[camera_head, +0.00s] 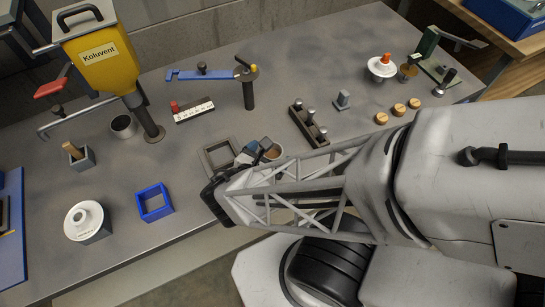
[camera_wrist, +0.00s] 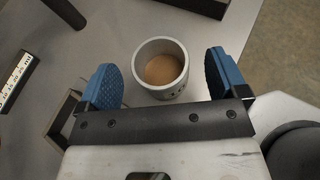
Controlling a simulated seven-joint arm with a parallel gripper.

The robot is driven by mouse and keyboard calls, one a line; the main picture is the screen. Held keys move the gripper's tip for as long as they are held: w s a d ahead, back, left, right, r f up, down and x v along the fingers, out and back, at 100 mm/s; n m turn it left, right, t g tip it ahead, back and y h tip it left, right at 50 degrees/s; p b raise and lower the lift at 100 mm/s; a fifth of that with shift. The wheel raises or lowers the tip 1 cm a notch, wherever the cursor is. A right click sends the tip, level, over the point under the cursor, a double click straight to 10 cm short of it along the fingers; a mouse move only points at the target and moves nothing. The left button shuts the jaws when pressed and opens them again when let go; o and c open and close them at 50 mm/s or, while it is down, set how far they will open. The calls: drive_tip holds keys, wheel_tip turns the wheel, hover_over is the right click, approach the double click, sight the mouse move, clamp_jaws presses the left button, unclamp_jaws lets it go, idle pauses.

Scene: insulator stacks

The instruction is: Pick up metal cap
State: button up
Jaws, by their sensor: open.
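A round grey cup-like piece with a tan-brown inside, which looks like the metal cap (camera_wrist: 161,70), stands upright on the table in the wrist view. It also shows, partly covered, beside my fingers in the head view (camera_head: 273,152). My gripper (camera_wrist: 163,78) has its two blue pads wide apart, one on each side of the cap. There are gaps between the pads and the cap, and nothing is held. In the head view my gripper (camera_head: 255,150) is low over the table. A similar hollow grey cup (camera_head: 122,127) stands under the yellow Koluvent hopper.
A grey square frame (camera_head: 203,160) lies just left of my gripper. A dark rack with pegs (camera_head: 308,126) stands behind it to the right. A blue square frame (camera_head: 154,203) and white insulator (camera_head: 85,222) are at the front left. A black post (camera_head: 249,95) stands further back.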

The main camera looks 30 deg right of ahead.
sight(272, 157)
drive_tip(key=shift+x, duration=1.05)
drive_tip(key=c, duration=1.2)
drive_tip(key=shift+r, duration=0.15)
drive_tip(key=shift+r, duration=4.9)
